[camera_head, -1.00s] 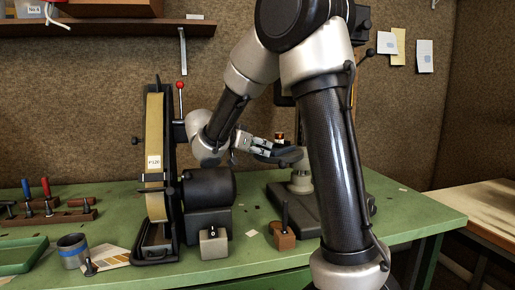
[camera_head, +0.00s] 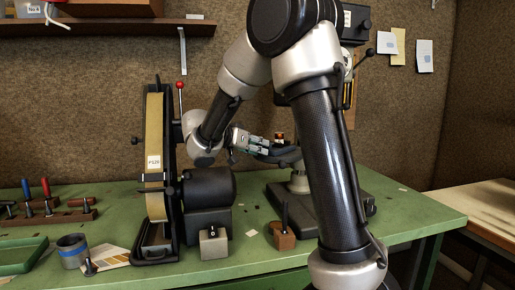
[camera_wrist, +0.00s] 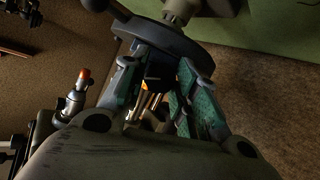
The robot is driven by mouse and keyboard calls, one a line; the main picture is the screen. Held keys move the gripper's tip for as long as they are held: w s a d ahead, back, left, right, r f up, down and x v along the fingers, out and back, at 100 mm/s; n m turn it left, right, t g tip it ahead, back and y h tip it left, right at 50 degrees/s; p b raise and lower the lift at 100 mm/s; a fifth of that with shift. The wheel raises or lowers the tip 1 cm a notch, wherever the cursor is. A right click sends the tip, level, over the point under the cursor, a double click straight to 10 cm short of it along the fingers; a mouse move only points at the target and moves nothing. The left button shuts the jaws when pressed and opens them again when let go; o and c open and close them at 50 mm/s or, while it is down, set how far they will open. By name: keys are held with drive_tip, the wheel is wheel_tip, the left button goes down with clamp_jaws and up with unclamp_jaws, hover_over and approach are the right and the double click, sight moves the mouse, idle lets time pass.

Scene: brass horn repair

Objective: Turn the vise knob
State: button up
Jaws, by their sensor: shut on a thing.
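My gripper (camera_head: 266,148) is at the machine at the back of the bench, beside a dark round part (camera_head: 288,155) on a pale post. In the wrist view my two green-padded fingers (camera_wrist: 165,88) stand on either side of a small dark knob (camera_wrist: 158,74) and are shut on it. The knob sits at the edge of a dark grey disc (camera_wrist: 165,38). The far side of the knob is hidden by the fingers and the disc.
A belt sander (camera_head: 155,160) with a motor (camera_head: 208,188) stands left of my gripper. A small wooden block with a dark rod (camera_head: 284,236) stands in front. Bare green bench (camera_head: 420,225) lies at the right.

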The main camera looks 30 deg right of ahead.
drive_tip(key=n+g+h, duration=0.1)
drive_tip(key=n+g, duration=0.1)
drive_tip(key=n, duration=0.1)
drive_tip(key=shift+w+n, duration=0.1)
drive_tip(key=shift+n, duration=0.3)
idle(0.4)
drive_tip(key=o, duration=1)
drive_tip(key=shift+a, duration=0.1)
drive_tip(key=w+v, duration=0.1)
drive_tip(key=v, duration=1.1)
drive_tip(key=shift+s+f, duration=0.2)
drive_tip(key=shift+s, duration=0.1)
drive_tip(key=shift+a, duration=0.1)
